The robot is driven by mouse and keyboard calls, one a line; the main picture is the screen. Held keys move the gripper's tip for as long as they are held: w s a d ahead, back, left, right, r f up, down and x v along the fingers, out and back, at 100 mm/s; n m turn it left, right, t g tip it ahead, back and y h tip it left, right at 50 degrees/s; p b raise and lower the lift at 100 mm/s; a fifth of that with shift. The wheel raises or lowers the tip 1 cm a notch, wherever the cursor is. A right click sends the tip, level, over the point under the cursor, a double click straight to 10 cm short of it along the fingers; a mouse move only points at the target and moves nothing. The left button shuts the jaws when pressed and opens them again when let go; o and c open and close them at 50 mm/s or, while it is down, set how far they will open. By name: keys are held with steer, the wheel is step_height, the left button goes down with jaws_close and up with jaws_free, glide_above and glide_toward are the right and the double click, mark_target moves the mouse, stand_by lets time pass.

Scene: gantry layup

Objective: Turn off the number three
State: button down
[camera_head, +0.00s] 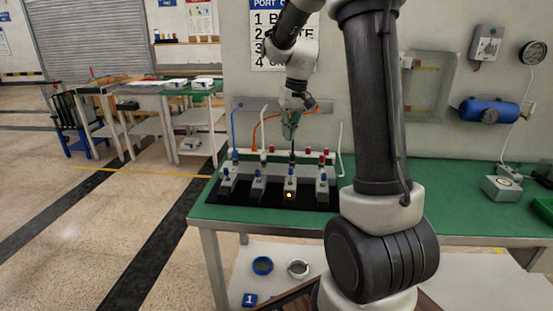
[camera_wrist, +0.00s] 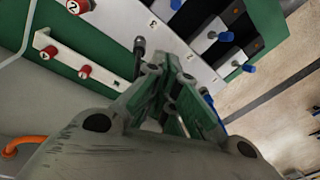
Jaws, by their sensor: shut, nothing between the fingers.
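A row of grey switch boxes with blue levers stands on a black panel (camera_head: 274,199) on the green bench. My gripper (camera_head: 290,137) is above and behind this third box, pointing down, apart from the boxes. In the wrist view its green-padded fingers (camera_wrist: 171,68) are shut and empty. That view also shows blue levers (camera_wrist: 226,36) to the right of the fingers and small number labels on a pale strip, too tilted to read surely. The fingers hide part of the row.
Red knobs (camera_wrist: 57,51) and hoses, one of them orange (camera_head: 262,124), stand behind the boxes. A port sign (camera_head: 270,35) hangs on the wall. A blue tank (camera_head: 488,111) and gauge are at the right. The green bench (camera_head: 450,205) is clear at centre right.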

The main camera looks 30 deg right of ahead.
mark_target(291, 175)
stand_by(0.3)
steer(key=f, duration=0.6)
steer(key=w+a+f, duration=0.1)
steer(key=f, duration=0.2)
steer(key=shift+f, duration=0.2)
steer(key=shift+s+a+f, duration=0.1)
steer(key=shift+s+f, duration=0.1)
steer(key=shift+s, duration=0.15)
steer(key=shift+s+a+r, duration=0.1)
steer(key=shift+s+r, duration=0.15)
steer(key=shift+s, duration=0.55)
steer(key=shift+s+a+r, duration=0.1)
steer(key=shift+s+r, duration=0.1)
steer(key=shift+s, duration=0.55)
